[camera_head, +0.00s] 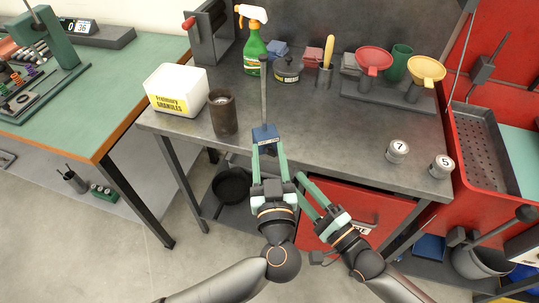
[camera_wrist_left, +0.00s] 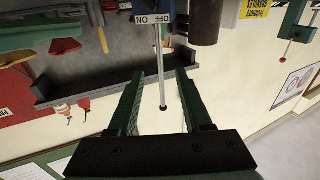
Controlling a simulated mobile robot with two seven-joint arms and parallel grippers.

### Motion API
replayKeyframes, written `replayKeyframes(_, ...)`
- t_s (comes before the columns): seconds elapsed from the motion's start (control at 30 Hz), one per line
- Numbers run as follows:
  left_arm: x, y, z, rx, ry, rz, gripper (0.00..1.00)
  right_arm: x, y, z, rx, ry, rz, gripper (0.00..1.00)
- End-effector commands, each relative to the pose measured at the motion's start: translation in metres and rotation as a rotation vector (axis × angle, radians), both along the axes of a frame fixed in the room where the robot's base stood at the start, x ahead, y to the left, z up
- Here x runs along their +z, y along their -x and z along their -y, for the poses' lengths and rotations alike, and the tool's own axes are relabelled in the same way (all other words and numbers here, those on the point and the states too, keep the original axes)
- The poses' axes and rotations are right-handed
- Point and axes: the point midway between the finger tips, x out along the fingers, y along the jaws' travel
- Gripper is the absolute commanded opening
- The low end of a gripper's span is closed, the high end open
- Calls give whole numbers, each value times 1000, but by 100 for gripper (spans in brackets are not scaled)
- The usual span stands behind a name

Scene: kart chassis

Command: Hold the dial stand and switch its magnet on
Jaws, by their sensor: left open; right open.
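The dial stand has a blue base (camera_head: 265,132) near the front edge of the grey bench and a thin upright rod (camera_head: 264,88). In the left wrist view its base (camera_wrist_left: 154,6) is partly cut off at the top, with an ON/OFF label (camera_wrist_left: 153,19). My left gripper (camera_head: 268,150) is open, its fingertips just in front of the base, one towards each side. In the left wrist view the rod shows between the fingers (camera_wrist_left: 160,76); I cannot tell whether they touch the stand. My right gripper (camera_head: 309,187) is open and empty, lower right, by the bench front.
A brown cup (camera_head: 223,113) and a white granules tub (camera_head: 176,90) stand left of the stand. A spray bottle (camera_head: 254,55) and a round tin (camera_head: 287,70) are behind. Weights marked 7 (camera_head: 397,151) and 5 (camera_head: 441,167) sit right. The bench between is clear.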

Motion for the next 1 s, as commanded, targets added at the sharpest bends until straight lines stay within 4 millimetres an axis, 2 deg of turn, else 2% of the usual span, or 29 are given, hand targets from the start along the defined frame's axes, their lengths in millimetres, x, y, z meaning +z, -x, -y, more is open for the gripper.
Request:
replayKeyframes(0.13,-5,-4,2,8,-28,-30,50,0,0,0,0,0,0,50)
replayKeyframes(0.27,-4,-19,0,10,-31,-31,50,0,0,0,0,0,0,50)
replayKeyframes(0.7,-4,-100,-6,8,-29,-29,50,0,0,0,0,0,0,50)
replayKeyframes(0.83,-5,-114,-7,8,-28,-32,50,0,0,0,0,0,0,50)
replayKeyframes(1.0,-5,-122,-8,7,-26,-32,50,0,0,0,0,0,0,50)
